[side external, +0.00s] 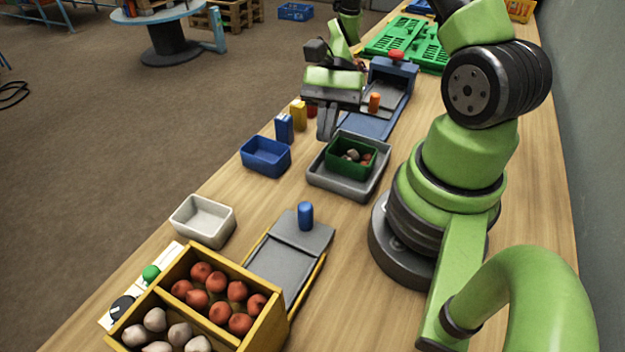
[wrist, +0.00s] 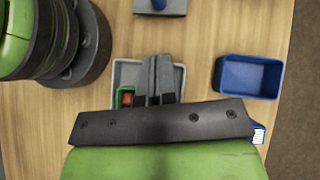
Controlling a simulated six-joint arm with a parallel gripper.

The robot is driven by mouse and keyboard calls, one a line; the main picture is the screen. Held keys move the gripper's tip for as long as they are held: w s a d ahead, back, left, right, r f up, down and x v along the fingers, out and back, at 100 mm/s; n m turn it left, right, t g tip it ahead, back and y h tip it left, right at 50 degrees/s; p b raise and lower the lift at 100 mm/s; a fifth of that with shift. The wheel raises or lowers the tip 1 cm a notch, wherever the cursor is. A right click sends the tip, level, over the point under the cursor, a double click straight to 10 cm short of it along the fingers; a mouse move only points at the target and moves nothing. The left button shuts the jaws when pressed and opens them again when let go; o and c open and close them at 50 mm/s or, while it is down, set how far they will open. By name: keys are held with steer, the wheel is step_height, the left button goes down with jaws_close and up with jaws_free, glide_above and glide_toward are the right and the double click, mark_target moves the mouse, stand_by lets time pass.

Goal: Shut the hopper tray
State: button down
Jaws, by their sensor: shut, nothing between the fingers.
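A yellow box (side external: 275,307) at the front has two compartments, one with several red lumps, one with several pale lumps. Beside it a grey sliding tray (side external: 281,268) lies in a yellow-edged frame, its blue knob (side external: 305,215) at the far end; the knob also shows at the top of the wrist view (wrist: 158,4). Farther back stands a blue unit (side external: 392,72) with a red button and a grey plate with an orange knob (side external: 374,102). I cannot tell which is the hopper tray. My gripper (side external: 326,136) is shut and empty, above the table near a grey bin (wrist: 178,76).
A small green box (side external: 372,170) holding pale and red lumps sits in the grey bin. A blue bin (side external: 266,158), a white bin (side external: 204,222), and blue (side external: 284,129) and yellow (side external: 299,114) cartons line the left edge. Green crates (side external: 408,42) lie at the back.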

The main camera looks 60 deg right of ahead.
steer(key=x, duration=0.6)
steer(key=shift+s, duration=0.1)
steer(key=a, duration=0.3)
steer(key=shift+s+f, duration=0.1)
steer(key=shift+s, duration=0.2)
steer(key=shift+s+a, duration=0.1)
steer(key=shift+a, duration=0.45)
glide_above(274, 263)
steer(key=shift+s, duration=0.1)
